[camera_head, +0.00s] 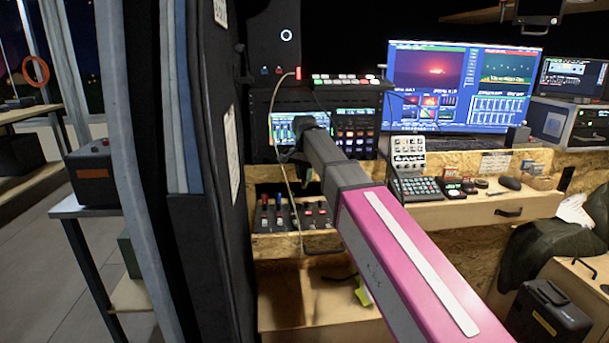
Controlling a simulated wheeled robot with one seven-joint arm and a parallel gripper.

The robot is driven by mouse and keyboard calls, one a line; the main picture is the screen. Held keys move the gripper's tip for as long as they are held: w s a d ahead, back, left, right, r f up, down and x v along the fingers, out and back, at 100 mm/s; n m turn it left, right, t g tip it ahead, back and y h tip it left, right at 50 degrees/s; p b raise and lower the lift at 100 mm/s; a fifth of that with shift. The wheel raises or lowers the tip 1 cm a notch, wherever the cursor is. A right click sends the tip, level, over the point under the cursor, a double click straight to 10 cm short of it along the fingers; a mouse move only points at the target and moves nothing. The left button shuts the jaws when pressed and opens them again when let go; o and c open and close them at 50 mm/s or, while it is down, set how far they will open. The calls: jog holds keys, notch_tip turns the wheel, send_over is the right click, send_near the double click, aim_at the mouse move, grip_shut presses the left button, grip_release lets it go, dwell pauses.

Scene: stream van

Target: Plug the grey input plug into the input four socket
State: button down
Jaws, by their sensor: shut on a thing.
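My gripper (287,156) is small and dark at the far end of my pink and grey arm, in front of the equipment rack. It is shut on what appears to be the grey input plug, which is mostly hidden by the gripper and wrist. A thin pale cable (272,105) runs from a red-lit end (298,73) beside the switcher, down past my gripper to the lower shelf. The input four socket cannot be made out; my arm covers part of the rack.
A switcher with lit buttons (345,80) sits on top of the rack. A dark partition (215,170) stands close on the left. Upright plugs or knobs (280,212) stand in a wooden tray below. A desk with a large monitor (455,85) and keypads is on the right.

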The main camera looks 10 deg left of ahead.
aim_at(304, 184)
jog(key=shift+f, duration=2.4)
jog(key=shift+f, duration=1.4)
jog(key=c, duration=0.9)
grip_release()
notch_tip(304, 184, up, 10)
jog(key=shift+a+f, duration=0.1)
jog(key=shift+f, duration=0.15)
jog(key=shift+r, duration=0.6)
jog(key=shift+s, duration=0.1)
